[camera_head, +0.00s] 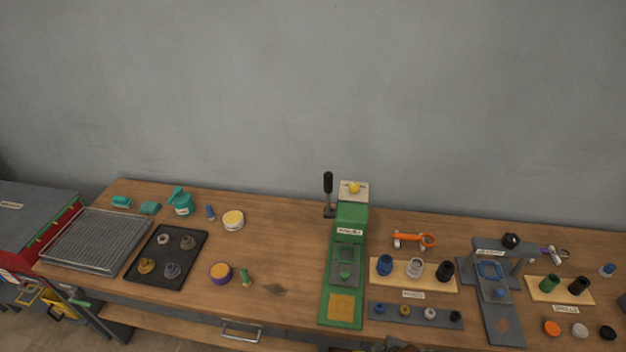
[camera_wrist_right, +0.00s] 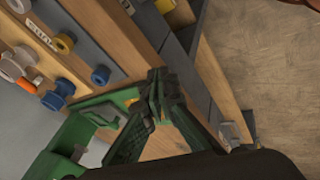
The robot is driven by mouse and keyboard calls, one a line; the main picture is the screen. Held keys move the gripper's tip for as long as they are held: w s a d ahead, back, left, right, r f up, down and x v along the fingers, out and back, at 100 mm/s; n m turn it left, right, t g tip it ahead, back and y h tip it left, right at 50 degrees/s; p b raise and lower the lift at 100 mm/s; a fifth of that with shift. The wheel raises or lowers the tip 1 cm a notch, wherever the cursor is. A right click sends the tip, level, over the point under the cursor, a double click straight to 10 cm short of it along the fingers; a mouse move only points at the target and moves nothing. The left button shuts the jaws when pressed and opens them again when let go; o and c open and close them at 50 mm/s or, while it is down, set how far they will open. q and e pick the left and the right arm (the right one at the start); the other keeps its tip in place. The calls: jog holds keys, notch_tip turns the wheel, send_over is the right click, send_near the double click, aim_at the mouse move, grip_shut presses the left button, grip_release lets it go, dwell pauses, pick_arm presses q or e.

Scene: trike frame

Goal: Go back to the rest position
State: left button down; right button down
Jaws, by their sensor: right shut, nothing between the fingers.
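My right gripper (camera_wrist_right: 160,85) shows in the right wrist view, its dark fingers meeting at the tips, shut and empty. It hangs near the table's front edge, close to the green press base. The green press (camera_head: 345,270) with a black lever stands at the middle of the wooden table (camera_head: 290,260). Part of it also shows in the wrist view (camera_wrist_right: 75,135), beside the fingers. I cannot tell whether the fingers touch it.
Blue, white and black bushings stand on a wooden board (camera_head: 376,279) right of the press. A grey fixture (camera_head: 500,318) is further right. A black tray (camera_head: 140,270) and a wire rack (camera_head: 92,240) are at the left. A drawer handle (camera_head: 240,333) juts from the table's front.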

jog(key=s+d+f+m+g+h, duration=0.2)
jog(key=s+d+f+m, duration=0.1)
jog(key=s+d+m, duration=1.1)
notch_tip(320, 180, down, 32)
jog(key=s+n+g+b, duration=0.1)
jog(key=s+n+b, duration=0.1)
jog(key=b, duration=0.2)
jog(key=s+f+g+y+b, duration=0.1)
jog(key=s+f+b, duration=0.2)
jog(key=s+f, duration=1.7)
notch_tip(320, 180, down, 3)
jog(key=shift+d+f+n+g, duration=0.1)
jog(key=shift+d+n+g, duration=0.2)
jog(key=shift+d+n, duration=0.1)
